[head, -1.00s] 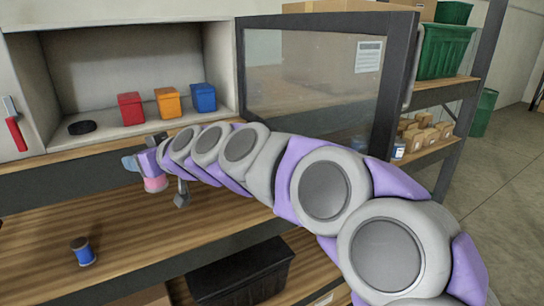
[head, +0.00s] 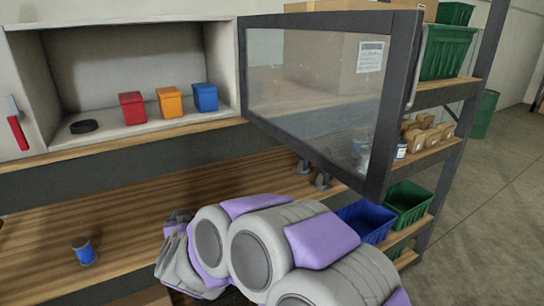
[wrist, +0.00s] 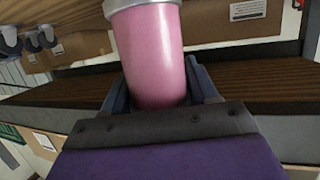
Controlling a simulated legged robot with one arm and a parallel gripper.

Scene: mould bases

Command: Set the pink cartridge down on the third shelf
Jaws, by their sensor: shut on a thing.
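The pink cartridge (wrist: 152,55) with a pale grey end stands out from my gripper (wrist: 160,88) in the wrist view. The blue fingers are shut on it from both sides. In the head view my bent arm hides the gripper and the cartridge, low in the middle. A wooden shelf (head: 110,215) runs below the cabinet there. Wooden shelf boards (wrist: 265,85) also show behind the cartridge in the wrist view. I cannot tell which level these boards are. No contact between cartridge and shelf is visible.
A blue spool (head: 84,251) stands on the wooden shelf at left. The cabinet holds a black disc (head: 84,127) and red (head: 132,108), orange (head: 170,102) and blue (head: 205,97) boxes. A glass door (head: 320,95) hangs open. Cardboard boxes (wrist: 85,47) show in the wrist view.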

